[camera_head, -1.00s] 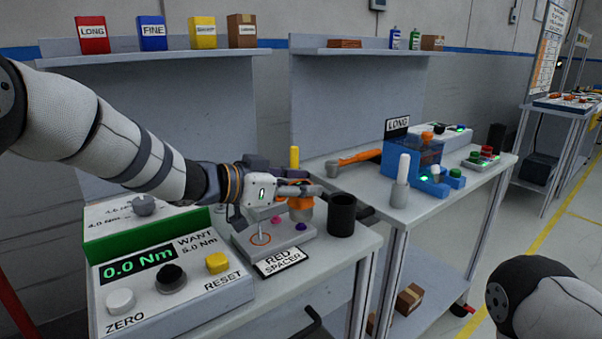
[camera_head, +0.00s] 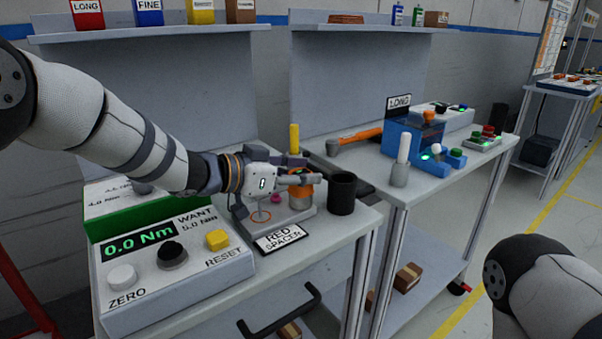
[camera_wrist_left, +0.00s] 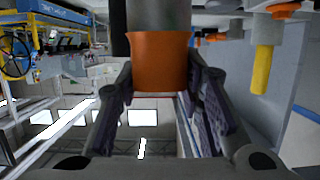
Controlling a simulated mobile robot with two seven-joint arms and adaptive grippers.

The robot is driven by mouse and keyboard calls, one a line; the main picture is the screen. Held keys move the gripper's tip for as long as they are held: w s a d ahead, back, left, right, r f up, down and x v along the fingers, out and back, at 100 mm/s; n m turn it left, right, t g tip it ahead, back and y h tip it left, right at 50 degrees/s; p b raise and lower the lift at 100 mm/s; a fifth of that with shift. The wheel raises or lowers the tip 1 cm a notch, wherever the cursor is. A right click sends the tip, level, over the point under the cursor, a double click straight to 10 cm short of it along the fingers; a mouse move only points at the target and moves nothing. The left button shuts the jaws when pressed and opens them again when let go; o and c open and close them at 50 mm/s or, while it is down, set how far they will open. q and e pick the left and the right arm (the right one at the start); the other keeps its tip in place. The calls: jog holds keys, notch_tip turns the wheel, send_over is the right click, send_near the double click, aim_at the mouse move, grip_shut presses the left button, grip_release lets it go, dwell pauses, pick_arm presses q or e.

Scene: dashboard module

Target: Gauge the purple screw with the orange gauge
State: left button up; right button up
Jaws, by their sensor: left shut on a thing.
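My left gripper (camera_head: 308,181) is shut on the orange gauge (camera_head: 301,194), which has a grey lower part. The gauge hangs over the right side of the grey fixture block (camera_head: 243,226). In the left wrist view the orange collar of the gauge (camera_wrist_left: 158,62) sits between the two fingers, with a grey cylinder beyond it. My right gripper is out of view.
A black cup (camera_head: 341,193) stands close to the right of the gauge. A yellow-handled tool (camera_head: 294,138) stands upright behind. The torque tester (camera_head: 172,260), reading 0.0 Nm, is at the left front. A RED SPACER label (camera_head: 281,238) lies before the block.

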pick_arm(q)
jog(key=shift+f, duration=0.25)
dwell(0.5)
jog(key=o, duration=1.3)
